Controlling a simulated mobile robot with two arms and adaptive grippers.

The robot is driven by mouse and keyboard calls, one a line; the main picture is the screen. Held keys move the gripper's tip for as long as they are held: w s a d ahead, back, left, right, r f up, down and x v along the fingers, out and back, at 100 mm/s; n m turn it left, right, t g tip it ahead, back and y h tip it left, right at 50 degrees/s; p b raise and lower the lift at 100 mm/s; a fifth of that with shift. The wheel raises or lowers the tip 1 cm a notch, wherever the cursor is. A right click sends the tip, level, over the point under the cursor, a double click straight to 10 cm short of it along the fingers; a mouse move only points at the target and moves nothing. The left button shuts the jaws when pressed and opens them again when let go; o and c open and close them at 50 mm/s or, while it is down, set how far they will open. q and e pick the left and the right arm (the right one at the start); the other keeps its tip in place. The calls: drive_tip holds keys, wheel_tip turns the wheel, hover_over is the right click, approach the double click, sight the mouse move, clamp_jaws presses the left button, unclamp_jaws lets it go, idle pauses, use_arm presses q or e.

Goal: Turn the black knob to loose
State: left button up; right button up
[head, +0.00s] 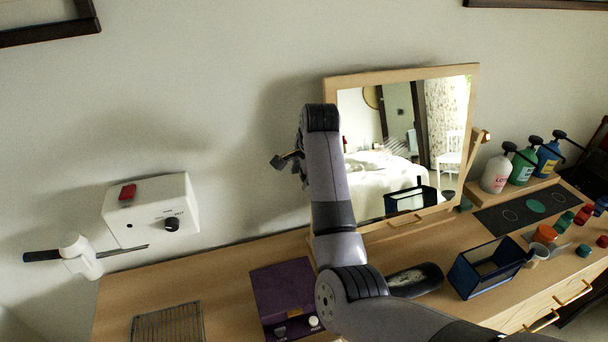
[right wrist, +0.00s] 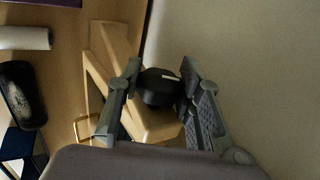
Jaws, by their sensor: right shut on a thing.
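The black knob (right wrist: 158,88) shows in the right wrist view, with a pale mark on it, at the side of a light wooden stand (right wrist: 160,128). My right gripper (right wrist: 160,72) has one finger on each side of the knob and is shut on it. In the head view, my right gripper (head: 288,159) is beside the left edge of the wood-framed mirror (head: 402,74), partly hidden by my arm; the gripped knob cannot be made out there. The printed words for its setting are not readable. My left gripper is in neither view.
A white wall box (head: 150,205) with a red switch and another dark knob (head: 172,224) is at left. A purple box (head: 285,290), wire rack (head: 168,325), blue open bin (head: 485,268) and several bottles (head: 522,165) are on the wooden dresser (head: 230,265).

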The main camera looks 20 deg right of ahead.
drive_tip(key=shift+g, duration=2.5)
drive_tip(key=o, duration=1.2)
drive_tip(key=shift+c, duration=0.2)
drive_tip(key=shift+r, duration=0.25)
wheel_tip(320, 180, up, 11)
drive_tip(key=shift+r, duration=0.2)
drive_tip(key=shift+f, duration=0.1)
